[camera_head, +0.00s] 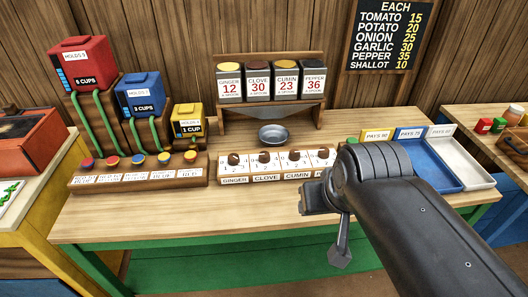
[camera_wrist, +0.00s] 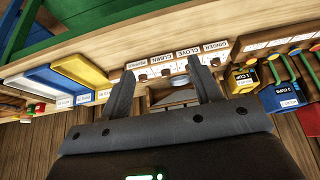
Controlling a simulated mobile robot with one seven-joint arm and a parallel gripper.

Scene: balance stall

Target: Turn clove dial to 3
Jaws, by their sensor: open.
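The clove dial (camera_head: 264,157) is a small dark brown knob on a white numbered panel, above the CLOVE label (camera_head: 267,178) in the head view. It sits between the ginger dial (camera_head: 234,159) and the cumin dial (camera_head: 294,155). Which number it points to is too small to tell. My gripper (camera_head: 325,222) is in front of the dial box's right end, apart from the clove dial and to its right. In the wrist view my gripper (camera_wrist: 160,66) has its fingers wide apart with nothing between them. The CLOVE label (camera_wrist: 187,52) shows near the right fingertip there.
A metal bowl (camera_head: 273,134) stands behind the dials, under the spice rack (camera_head: 271,110). A row of colored buttons on a wooden block (camera_head: 140,180) lies left. Blue (camera_head: 422,165) and white trays lie right, partly behind my arm. The counter's front strip (camera_head: 180,225) is clear.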

